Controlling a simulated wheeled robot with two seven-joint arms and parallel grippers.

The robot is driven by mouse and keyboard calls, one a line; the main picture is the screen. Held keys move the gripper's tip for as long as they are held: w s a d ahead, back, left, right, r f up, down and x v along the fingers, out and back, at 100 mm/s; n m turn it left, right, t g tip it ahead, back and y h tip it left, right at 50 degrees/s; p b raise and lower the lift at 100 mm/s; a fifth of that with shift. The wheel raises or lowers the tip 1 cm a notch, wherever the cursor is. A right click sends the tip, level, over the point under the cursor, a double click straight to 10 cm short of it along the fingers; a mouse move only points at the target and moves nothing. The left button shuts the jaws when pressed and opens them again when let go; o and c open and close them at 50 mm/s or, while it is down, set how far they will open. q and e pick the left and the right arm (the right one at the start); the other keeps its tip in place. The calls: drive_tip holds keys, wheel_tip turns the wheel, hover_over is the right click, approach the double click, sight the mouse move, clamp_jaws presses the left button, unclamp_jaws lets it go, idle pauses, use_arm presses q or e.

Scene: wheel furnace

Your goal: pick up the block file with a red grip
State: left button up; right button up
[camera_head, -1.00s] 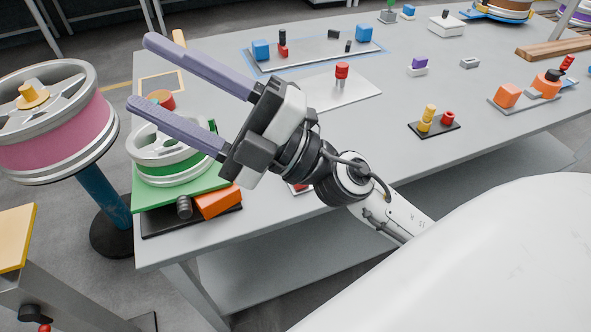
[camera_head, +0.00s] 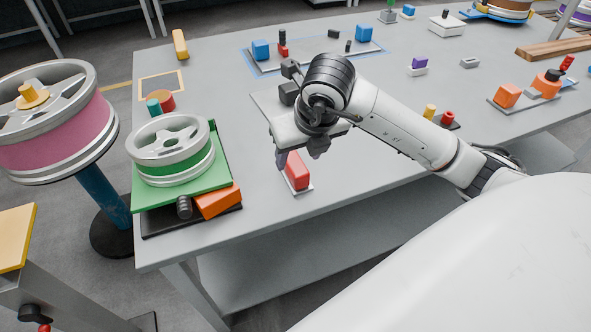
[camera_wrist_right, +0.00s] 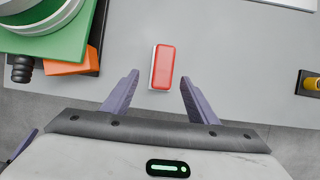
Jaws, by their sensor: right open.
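The block file (camera_head: 297,171) has a red grip on a thin pale base and lies near the front edge of the grey table. It also shows in the right wrist view (camera_wrist_right: 162,67), just beyond and between the fingertips. My right gripper (camera_wrist_right: 157,80) is open and empty, with its purple fingers spread to either side of the file's line and not touching it. In the head view the right gripper (camera_head: 302,148) points down above the file, and its fingers show only in small part.
A green-and-white wheel (camera_head: 170,150) on a green plate (camera_head: 222,172), with an orange block (camera_head: 218,202) beside it, stands left of the file. A yellow peg (camera_head: 429,112) and red knob (camera_head: 448,117) stand to the right. The table around the file is clear.

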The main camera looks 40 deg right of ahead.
sight(296, 163)
drive_tip(key=shift+x, duration=1.05)
drive_tip(key=shift+w+d+p+x, duration=0.15)
drive_tip(key=shift+d+x, duration=0.05)
drive_tip(key=shift+x, duration=1.15)
drive_tip(key=shift+w+d+p+x, duration=0.1)
drive_tip(key=shift+d+p+x, duration=0.1)
drive_tip(key=shift+x, duration=1.1)
drive_tip(key=shift+r, duration=0.15)
drive_tip(key=c, duration=1.2)
